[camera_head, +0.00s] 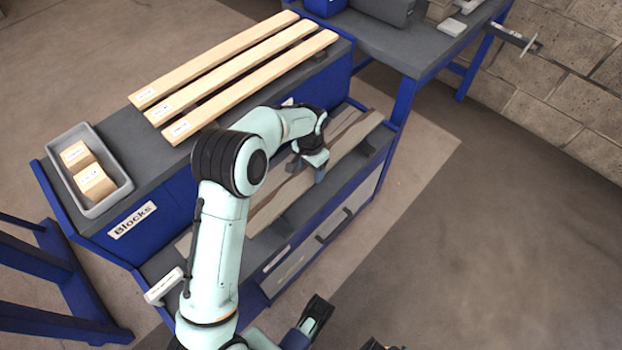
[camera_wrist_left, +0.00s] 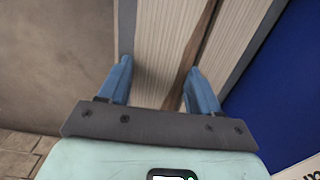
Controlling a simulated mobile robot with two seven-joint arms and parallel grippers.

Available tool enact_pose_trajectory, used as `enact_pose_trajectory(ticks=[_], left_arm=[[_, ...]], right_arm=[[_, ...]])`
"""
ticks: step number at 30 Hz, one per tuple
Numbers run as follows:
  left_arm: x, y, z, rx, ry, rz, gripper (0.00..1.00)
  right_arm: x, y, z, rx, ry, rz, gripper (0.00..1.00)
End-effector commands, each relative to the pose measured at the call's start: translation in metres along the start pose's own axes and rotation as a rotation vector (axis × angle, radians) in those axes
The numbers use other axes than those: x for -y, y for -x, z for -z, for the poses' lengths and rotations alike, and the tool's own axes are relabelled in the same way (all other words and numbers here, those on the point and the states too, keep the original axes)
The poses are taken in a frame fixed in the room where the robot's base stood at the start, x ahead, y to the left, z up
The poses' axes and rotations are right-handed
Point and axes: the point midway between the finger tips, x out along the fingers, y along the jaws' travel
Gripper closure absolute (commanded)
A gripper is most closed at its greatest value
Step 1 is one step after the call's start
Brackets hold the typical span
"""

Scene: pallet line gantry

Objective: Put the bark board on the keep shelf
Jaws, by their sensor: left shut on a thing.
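The bark board (camera_wrist_left: 158,50) shows in the left wrist view as a pale plank with a dark brown strip along its right edge. My left gripper (camera_wrist_left: 160,88) has a blue finger on each side of it and is shut on it. In the head view my left gripper (camera_head: 314,170) is low over the boards on the blue bench's lower shelf (camera_head: 262,245). My arm hides part of these boards. I cannot read any sign naming the keep shelf.
Three pale labelled boards (camera_head: 225,80) lie on the bench top. A grey bin (camera_head: 107,199) with two wooden blocks stands at its left end, above a "Blocks" sign (camera_head: 132,221). Another blue table (camera_head: 410,45) stands behind. The floor at right is clear.

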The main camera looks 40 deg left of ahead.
Motion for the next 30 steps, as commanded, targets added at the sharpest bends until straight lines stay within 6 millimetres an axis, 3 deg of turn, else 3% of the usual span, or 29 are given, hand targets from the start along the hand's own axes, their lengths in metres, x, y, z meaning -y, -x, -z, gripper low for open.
enact_pose_trajectory(ticks=[9, 21, 22, 24, 30], left_arm=[[0.000, -0.052, -0.001, 0.004, 0.000, -0.001, 0.77], [0.000, -0.057, 0.000, 0.001, 0.000, 0.000, 0.77], [0.000, -0.057, -0.001, 0.002, 0.000, 0.000, 0.33], [0.000, -0.057, -0.001, 0.002, 0.000, 0.000, 0.11], [0.000, -0.057, -0.001, 0.002, 0.000, 0.000, 0.11]], right_arm=[[-0.005, -0.014, 0.019, -0.055, -0.005, -0.004, 0.58], [-0.006, -0.016, 0.022, -0.064, -0.005, -0.004, 0.58], [-0.006, -0.016, 0.023, -0.066, -0.005, -0.004, 0.58], [-0.006, -0.015, 0.023, -0.065, -0.005, -0.004, 0.58], [-0.006, -0.015, 0.022, -0.064, -0.005, -0.004, 0.58]])
